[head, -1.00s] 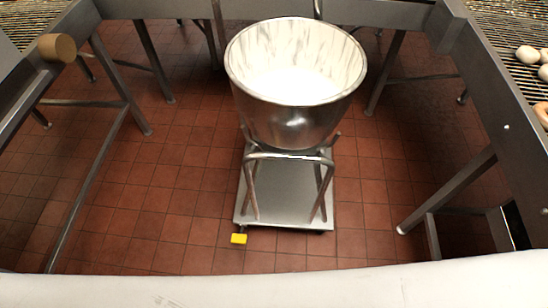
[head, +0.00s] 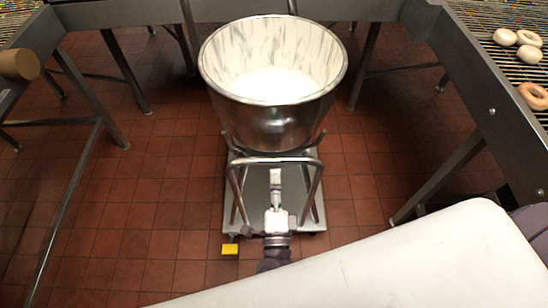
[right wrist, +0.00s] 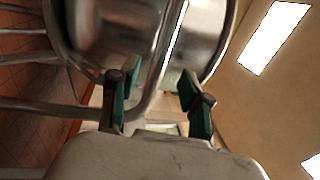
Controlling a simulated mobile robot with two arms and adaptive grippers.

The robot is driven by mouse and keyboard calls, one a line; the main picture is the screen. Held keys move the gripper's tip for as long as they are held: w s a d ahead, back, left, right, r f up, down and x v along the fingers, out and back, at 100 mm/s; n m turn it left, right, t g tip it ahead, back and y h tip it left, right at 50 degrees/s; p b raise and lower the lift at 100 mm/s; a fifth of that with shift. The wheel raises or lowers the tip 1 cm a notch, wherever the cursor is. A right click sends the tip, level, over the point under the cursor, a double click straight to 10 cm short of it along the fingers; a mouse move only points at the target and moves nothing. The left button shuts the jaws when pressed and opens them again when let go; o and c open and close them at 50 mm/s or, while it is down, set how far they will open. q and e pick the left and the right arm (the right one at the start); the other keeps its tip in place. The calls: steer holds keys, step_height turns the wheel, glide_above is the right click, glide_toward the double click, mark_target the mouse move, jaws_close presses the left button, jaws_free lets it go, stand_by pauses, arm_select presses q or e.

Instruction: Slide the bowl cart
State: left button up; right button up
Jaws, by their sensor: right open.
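The bowl cart's steel bowl (head: 275,125) is large and shiny, with white contents inside. It sits on a low metal cart base (head: 250,215) with tubular posts and a curved handle bar (head: 245,160) on the near side. My right gripper (head: 276,172) is near the handle, in front of the bowl. In the right wrist view my right gripper (right wrist: 160,92) has its two green-padded fingers apart. The handle bar (right wrist: 165,70) runs between or just beyond them; contact cannot be told. The bowl (right wrist: 110,30) fills the area behind. My left gripper is not in view.
A yellow piece (head: 230,249) is at the cart's near left corner. Metal frames stand at left (head: 88,95) and right (head: 480,110), with bagels (head: 530,55) on the right rack. Red tile floor (head: 160,200) is clear around the cart.

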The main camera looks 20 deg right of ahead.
mark_target(275, 161)
steer(key=x, duration=0.5)
steer(key=shift+w, duration=0.3)
jaws_close()
